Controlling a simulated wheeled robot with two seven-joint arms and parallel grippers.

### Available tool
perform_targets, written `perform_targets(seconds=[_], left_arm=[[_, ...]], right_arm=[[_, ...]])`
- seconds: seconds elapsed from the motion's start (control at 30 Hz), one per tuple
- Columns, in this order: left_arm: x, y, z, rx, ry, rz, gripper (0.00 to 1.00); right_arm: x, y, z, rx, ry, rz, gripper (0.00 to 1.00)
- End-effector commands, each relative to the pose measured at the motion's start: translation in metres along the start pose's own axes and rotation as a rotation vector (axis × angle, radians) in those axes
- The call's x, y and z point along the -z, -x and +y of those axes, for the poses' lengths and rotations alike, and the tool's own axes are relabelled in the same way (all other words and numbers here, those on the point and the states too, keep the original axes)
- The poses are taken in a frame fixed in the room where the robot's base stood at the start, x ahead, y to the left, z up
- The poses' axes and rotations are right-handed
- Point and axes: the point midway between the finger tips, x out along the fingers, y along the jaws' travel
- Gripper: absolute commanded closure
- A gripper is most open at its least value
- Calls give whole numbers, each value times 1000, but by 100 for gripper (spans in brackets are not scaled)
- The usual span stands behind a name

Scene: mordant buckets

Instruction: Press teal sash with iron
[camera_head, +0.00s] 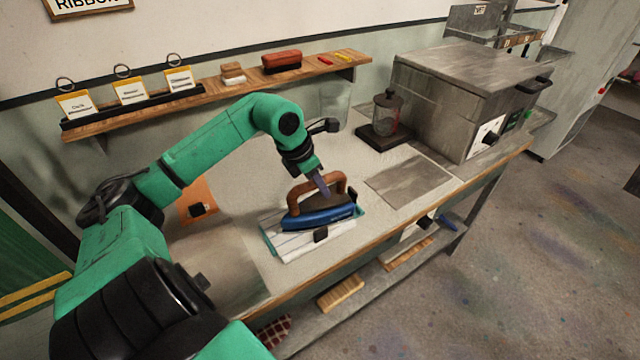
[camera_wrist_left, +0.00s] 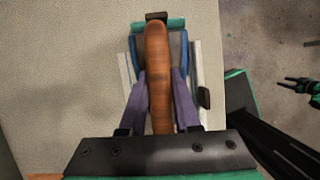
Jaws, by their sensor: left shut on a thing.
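A blue iron (camera_head: 318,217) with a brown wooden handle (camera_head: 300,189) stands on a small pale board (camera_head: 298,247) on the table. Teal cloth, seemingly the sash, shows at the board's left edge (camera_head: 267,240) and beyond the iron in the left wrist view (camera_wrist_left: 174,23). The iron hides most of it. My left gripper (camera_head: 324,190) is shut on the iron's handle from above. In the left wrist view its purple fingers (camera_wrist_left: 159,100) lie on either side of the handle (camera_wrist_left: 157,60). Dark clips sit at the board's edges, one at the front (camera_head: 321,235). My right gripper shows at the right edge of the left wrist view (camera_wrist_left: 300,84).
A grey metal oven-like box (camera_head: 460,90) stands at the table's right end, with a glass jar (camera_head: 387,115) on a dark base beside it. A grey plate (camera_head: 409,180) lies right of the board. A wall shelf (camera_head: 210,95) runs behind. An orange piece (camera_head: 198,200) lies left.

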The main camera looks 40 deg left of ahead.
Motion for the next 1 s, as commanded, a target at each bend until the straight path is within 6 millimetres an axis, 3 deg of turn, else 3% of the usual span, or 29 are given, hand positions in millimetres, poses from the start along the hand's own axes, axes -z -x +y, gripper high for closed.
perform_targets(seconds=[0.17,0.73,1.0], left_arm=[[-1,2,0,0,0,1,100],[-20,47,0,-2,0,-5,100],[-21,48,0,-1,0,-5,100]], right_arm=[[0,2,1,-1,0,0,50],[3,30,1,-1,0,0,50],[3,30,1,-1,0,0,50]])
